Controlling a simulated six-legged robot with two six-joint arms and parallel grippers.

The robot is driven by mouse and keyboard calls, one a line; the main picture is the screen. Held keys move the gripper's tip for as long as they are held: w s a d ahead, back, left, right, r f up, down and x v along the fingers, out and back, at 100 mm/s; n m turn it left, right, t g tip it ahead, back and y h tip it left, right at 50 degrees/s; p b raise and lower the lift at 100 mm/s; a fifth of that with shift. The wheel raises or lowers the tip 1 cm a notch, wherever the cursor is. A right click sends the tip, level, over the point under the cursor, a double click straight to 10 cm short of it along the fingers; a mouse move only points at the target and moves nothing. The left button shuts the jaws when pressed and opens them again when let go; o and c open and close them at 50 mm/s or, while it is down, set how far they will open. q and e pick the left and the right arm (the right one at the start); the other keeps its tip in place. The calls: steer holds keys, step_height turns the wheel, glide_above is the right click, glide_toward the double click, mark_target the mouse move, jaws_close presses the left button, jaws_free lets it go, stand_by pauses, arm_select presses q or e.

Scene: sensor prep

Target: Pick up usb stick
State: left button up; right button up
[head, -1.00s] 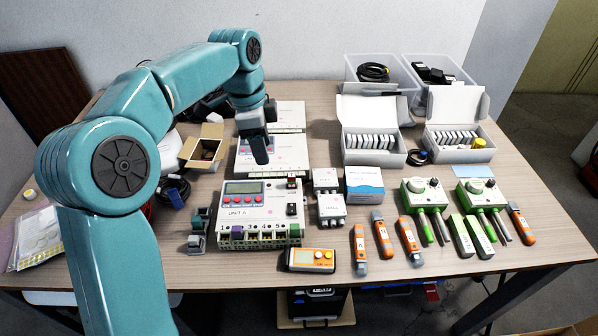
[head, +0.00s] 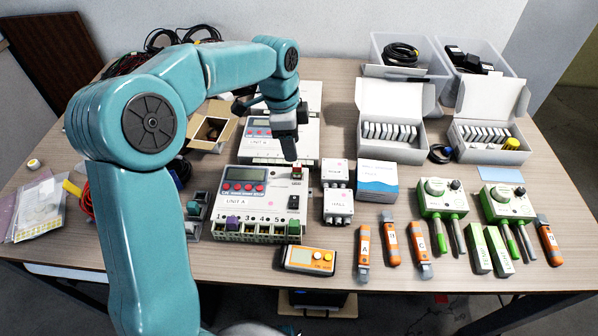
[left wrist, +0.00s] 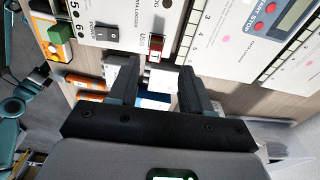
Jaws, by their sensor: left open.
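The usb stick, a small red and whitish piece (head: 297,171), sits in the USB port at the upper right of the white UNIT A data logger (head: 232,212). It also shows in the left wrist view (left wrist: 155,47), just beyond the fingertips. My left gripper (head: 290,157) is above and just behind the stick in the head view, pointing down. In the left wrist view its two fingers (left wrist: 155,76) are apart, with nothing between them, and roughly lined up with the stick. The fingers look clear of the stick. My right gripper is not in view.
A second logger (head: 262,145) lies behind UNIT A. Orange-handled tools (head: 390,243) and green devices (head: 440,200) fill the right.

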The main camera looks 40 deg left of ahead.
mark_target(297, 165)
arm_select(q)
steer(key=shift+s+d+f, duration=0.15)
steer(key=shift+d+f, duration=0.05)
steer(key=shift+f, duration=0.9)
steer(key=f, duration=0.3)
steer(key=d+f+b, duration=0.1)
steer(key=f, duration=0.1)
steer(key=shift+w+f, duration=0.25)
steer(key=shift+d, duration=0.1)
jaws_close()
